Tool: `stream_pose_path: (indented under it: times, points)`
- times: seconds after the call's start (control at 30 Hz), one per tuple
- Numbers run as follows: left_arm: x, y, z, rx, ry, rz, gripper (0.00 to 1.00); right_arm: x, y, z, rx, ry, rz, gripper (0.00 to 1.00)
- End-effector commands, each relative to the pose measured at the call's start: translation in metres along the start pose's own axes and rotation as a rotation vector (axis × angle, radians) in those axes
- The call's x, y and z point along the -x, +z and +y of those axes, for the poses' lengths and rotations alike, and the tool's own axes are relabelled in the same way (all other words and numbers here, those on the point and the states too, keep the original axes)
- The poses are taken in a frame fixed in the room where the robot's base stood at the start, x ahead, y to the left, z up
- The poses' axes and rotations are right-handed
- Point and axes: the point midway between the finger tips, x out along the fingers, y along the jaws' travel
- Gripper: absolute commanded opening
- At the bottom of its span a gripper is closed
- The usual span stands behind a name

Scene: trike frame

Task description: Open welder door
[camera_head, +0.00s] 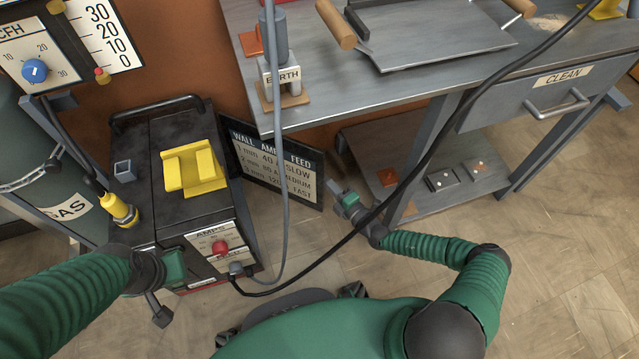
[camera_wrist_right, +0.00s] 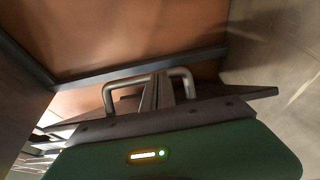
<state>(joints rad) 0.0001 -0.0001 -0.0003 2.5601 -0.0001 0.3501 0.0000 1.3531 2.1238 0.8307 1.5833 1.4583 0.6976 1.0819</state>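The welder (camera_head: 165,150) is a dark box at the left of the head view. Its front has an AMPS panel with a red knob (camera_head: 219,247) and plugged-in cables. I cannot make out a separate door or its edge; my left forearm and wrist cover part of the lower front. My left gripper (camera_head: 174,267) is beside that front, its fingers hidden or unclear. My right gripper (camera_head: 336,188) is right of the welder, apart from it, before the bench's lower shelf.
A workbench (camera_head: 400,88) with a CLEAN drawer (camera_head: 550,88) stands at the right. A wall amp feed sign (camera_head: 275,170) leans behind the welder. A green gas cylinder (camera_head: 50,165) stands left. A black cable (camera_head: 440,130) crosses near my right gripper. Floor at lower right is clear.

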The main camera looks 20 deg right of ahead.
Motion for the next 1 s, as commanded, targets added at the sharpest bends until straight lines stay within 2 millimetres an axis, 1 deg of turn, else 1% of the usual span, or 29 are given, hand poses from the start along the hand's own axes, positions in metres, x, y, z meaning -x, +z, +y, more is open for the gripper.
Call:
stream_pose_path:
  times: [0.03, 0.2, 0.27, 0.37, 0.47, 0.5, 0.57, 0.8, 0.9, 1.0]
  points:
    - [0.000, 0.000, 0.000, 0.000, 0.000, 0.000, 0.00, -0.001, -0.003, 0.000, -0.003, 0.002, 0.006, 0.00]
    - [0.000, 0.000, 0.000, 0.000, 0.000, 0.000, 0.00, 0.000, -0.002, -0.001, -0.007, 0.003, 0.006, 0.00]
    - [0.002, 0.000, 0.000, 0.000, 0.000, 0.000, 0.00, -0.001, -0.002, 0.001, -0.007, 0.002, 0.005, 0.00]
    - [0.014, -0.003, 0.000, 0.000, 0.000, 0.000, 0.00, -0.001, -0.003, 0.014, -0.006, 0.002, 0.006, 0.00]
    - [0.037, -0.009, 0.000, -0.001, 0.000, 0.000, 0.00, -0.002, -0.005, 0.039, -0.004, 0.002, 0.008, 0.00]
    - [0.047, -0.011, 0.000, -0.001, 0.000, 0.000, 0.00, -0.003, -0.006, 0.050, -0.003, 0.002, 0.009, 0.00]
    - [0.055, -0.013, 0.000, 0.000, 0.000, 0.000, 0.00, 0.013, -0.018, 0.047, -0.007, -0.002, 0.007, 0.00]
    - [0.090, -0.021, 0.000, 0.000, 0.000, 0.000, 0.00, 0.069, -0.063, 0.052, -0.008, -0.001, 0.006, 0.00]
    - [0.101, -0.024, 0.000, 0.000, 0.000, 0.000, 0.00, 0.090, -0.080, 0.053, -0.006, 0.000, 0.006, 0.00]
    - [0.107, -0.025, 0.000, 0.000, 0.000, 0.000, 0.00, 0.106, -0.094, 0.054, -0.005, 0.001, 0.006, 0.00]
